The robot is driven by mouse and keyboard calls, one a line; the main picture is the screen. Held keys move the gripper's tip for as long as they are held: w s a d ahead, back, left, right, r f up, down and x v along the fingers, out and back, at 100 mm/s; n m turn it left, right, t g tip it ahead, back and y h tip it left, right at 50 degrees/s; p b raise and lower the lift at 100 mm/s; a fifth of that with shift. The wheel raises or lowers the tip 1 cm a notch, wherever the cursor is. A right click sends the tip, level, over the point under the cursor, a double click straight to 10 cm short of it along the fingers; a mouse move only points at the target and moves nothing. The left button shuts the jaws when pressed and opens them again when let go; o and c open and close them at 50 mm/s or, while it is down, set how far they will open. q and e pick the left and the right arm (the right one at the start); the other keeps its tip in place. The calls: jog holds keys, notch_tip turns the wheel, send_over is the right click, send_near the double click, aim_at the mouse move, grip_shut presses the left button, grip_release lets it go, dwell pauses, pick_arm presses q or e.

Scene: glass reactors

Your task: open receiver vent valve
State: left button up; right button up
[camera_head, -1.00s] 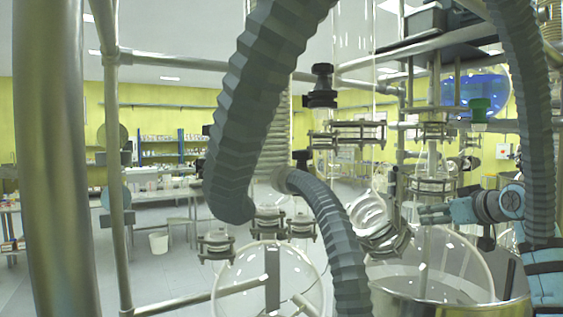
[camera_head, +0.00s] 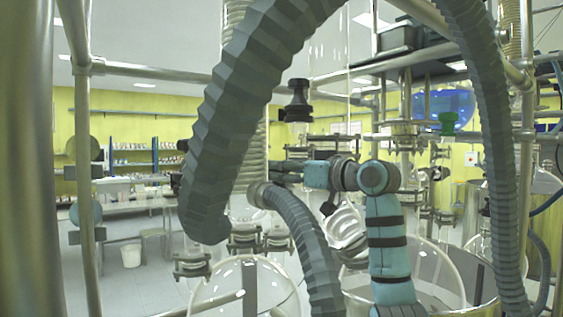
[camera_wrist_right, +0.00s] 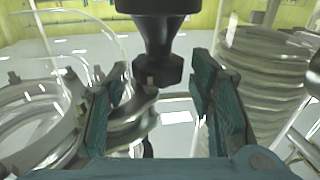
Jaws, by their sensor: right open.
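In the right wrist view a black valve knob (camera_wrist_right: 160,45), wide at the top with a narrow neck and a faceted lower part, stands between and just beyond my right gripper's fingers (camera_wrist_right: 157,92). The fingers are apart, one on each side, with no clear contact. In the head view my right gripper (camera_head: 286,172) reaches left, partly hidden by the grey hose. A larger black knob (camera_head: 298,95) shows above it in the head view. I cannot tell which black knob is the vent valve. My left gripper is out of view.
A thick grey corrugated hose (camera_head: 240,110) crosses in front. Another hose (camera_head: 305,240) runs below the gripper. Glass vessels (camera_head: 250,285) and clamped flanges (camera_head: 245,238) stand below. A metal post (camera_head: 80,180) is at left. In the wrist view ribbed glass (camera_wrist_right: 265,70) stands right.

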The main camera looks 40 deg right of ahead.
jog(key=shift+w, duration=0.65)
jog(key=shift+s+d, duration=0.1)
jog(key=shift+c, duration=1)
jog(key=c, duration=0.7)
jog(key=shift+o, duration=0.2)
jog(key=n+y+p, duration=0.2)
jog(key=y+p, duration=0.2)
jog(key=p, duration=0.1)
jog(key=shift+d+r+n+g+y, duration=0.2)
jog(key=shift+d+n+g+y, duration=0.1)
jog(key=shift+n+g, duration=0.1)
jog(key=shift+f, duration=0.1)
jog(key=o, duration=0.9)
jog(key=shift+f, duration=0.1)
jog(key=shift+c, duration=0.2)
